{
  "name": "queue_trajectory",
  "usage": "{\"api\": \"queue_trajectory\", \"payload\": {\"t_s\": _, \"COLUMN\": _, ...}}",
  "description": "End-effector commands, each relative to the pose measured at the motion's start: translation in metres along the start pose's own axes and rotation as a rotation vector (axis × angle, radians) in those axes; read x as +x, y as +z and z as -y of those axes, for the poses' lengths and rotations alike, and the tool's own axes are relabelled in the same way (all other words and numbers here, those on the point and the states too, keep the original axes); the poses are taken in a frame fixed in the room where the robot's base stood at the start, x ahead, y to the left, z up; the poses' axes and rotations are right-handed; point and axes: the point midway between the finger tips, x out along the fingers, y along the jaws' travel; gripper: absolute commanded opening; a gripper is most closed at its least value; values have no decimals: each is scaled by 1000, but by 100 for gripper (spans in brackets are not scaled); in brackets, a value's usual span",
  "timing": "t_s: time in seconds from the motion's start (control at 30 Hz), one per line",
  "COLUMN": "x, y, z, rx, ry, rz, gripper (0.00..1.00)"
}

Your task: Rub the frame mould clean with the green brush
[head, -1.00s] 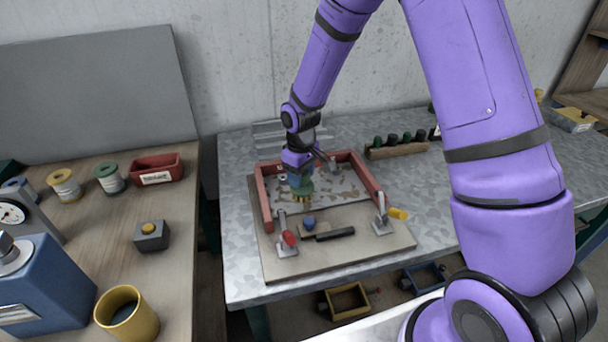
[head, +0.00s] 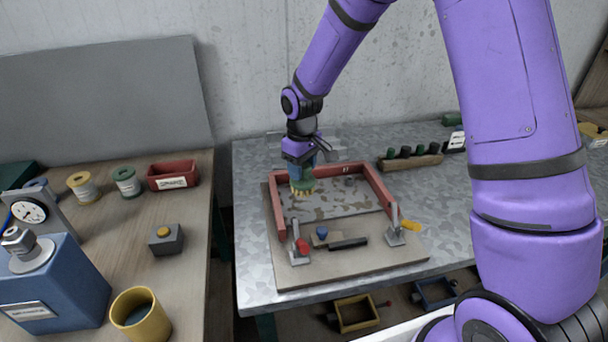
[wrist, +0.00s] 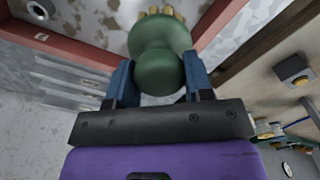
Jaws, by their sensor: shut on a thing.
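My gripper (wrist: 160,82) is shut on the green brush (wrist: 160,62), its blue fingers on both sides of the green handle. In the head view the brush (head: 302,186) points down, its pale bristles at the mould surface near the back left corner; I cannot tell whether they touch. The frame mould (head: 335,205) is a grey plate with brown patches, inside a red frame (head: 279,215) along the left, back and right. Brown patches remain visible over much of the plate. A small grey round part (head: 350,181) sits near the back of the plate.
A rack of dark-topped tools (head: 410,160) stands at the back right. The left bench holds a yellow cup (head: 137,314).

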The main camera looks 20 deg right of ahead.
Motion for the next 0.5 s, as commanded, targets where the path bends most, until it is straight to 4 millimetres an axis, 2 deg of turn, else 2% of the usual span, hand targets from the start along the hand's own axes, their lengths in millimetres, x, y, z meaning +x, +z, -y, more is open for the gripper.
{"api": "queue_trajectory", "payload": {"t_s": 0.2, "x": -17, "y": -2, "z": 2, "rx": 1, "ry": 0, "rz": -1, "gripper": 17}}
{"api": "queue_trajectory", "payload": {"t_s": 0.5, "x": -20, "y": -2, "z": 3, "rx": 1, "ry": 0, "rz": 0, "gripper": 17}}
